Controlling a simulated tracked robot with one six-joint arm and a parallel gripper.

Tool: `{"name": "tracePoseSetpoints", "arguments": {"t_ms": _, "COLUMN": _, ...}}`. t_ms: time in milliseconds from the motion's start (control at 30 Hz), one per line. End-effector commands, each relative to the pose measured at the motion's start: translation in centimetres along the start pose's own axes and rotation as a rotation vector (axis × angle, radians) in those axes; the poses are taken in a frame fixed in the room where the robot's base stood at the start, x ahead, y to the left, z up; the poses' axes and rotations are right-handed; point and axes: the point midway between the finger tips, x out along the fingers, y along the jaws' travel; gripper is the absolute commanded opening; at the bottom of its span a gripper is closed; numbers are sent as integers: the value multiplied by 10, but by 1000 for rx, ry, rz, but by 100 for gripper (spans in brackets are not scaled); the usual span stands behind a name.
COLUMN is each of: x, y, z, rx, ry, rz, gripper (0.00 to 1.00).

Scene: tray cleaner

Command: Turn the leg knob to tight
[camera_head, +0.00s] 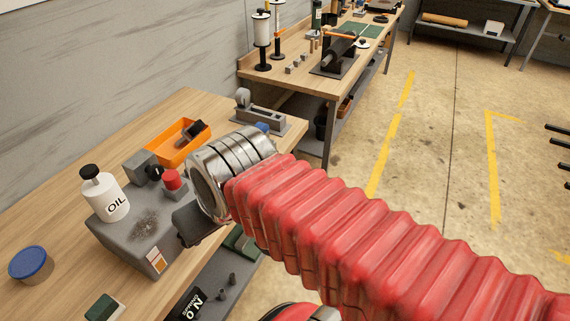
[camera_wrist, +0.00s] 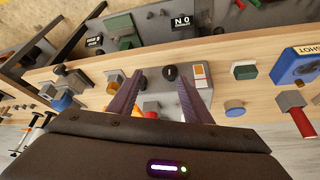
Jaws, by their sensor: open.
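A round black knob (camera_wrist: 170,72) with a pale pointer mark sits on the grey box (camera_wrist: 158,87), beside an orange-and-white label (camera_wrist: 198,76). I cannot read any lettering that names it the leg knob. The mark points roughly up in the wrist view. My gripper (camera_wrist: 160,82) is open, its two dark fingers apart, with the knob between them in the picture. I cannot tell how far the tips are from it. In the head view the same grey box (camera_head: 118,238) stands on the bench, and my wrist and arm hide the knob.
A white OIL bottle (camera_head: 112,202) and a red cap (camera_head: 172,180) stand up from the box. An orange tray (camera_head: 165,147) lies behind it and a blue-lidded tub (camera_head: 30,264) at left. A shelf with a NO label (camera_head: 190,305) is below the bench edge.

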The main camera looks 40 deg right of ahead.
Motion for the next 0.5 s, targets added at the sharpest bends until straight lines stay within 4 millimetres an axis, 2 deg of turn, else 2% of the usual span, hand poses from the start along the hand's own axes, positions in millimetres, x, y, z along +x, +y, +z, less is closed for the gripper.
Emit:
{"name": "tracePoseSetpoints", "arguments": {"t_ms": 167, "x": 15, "y": 14, "z": 5, "rx": 129, "ry": -93, "rz": -18, "gripper": 51}}
{"name": "tracePoseSetpoints", "arguments": {"t_ms": 500, "x": 51, "y": 34, "z": 14, "rx": 532, "ry": -340, "rz": -129, "gripper": 51}}
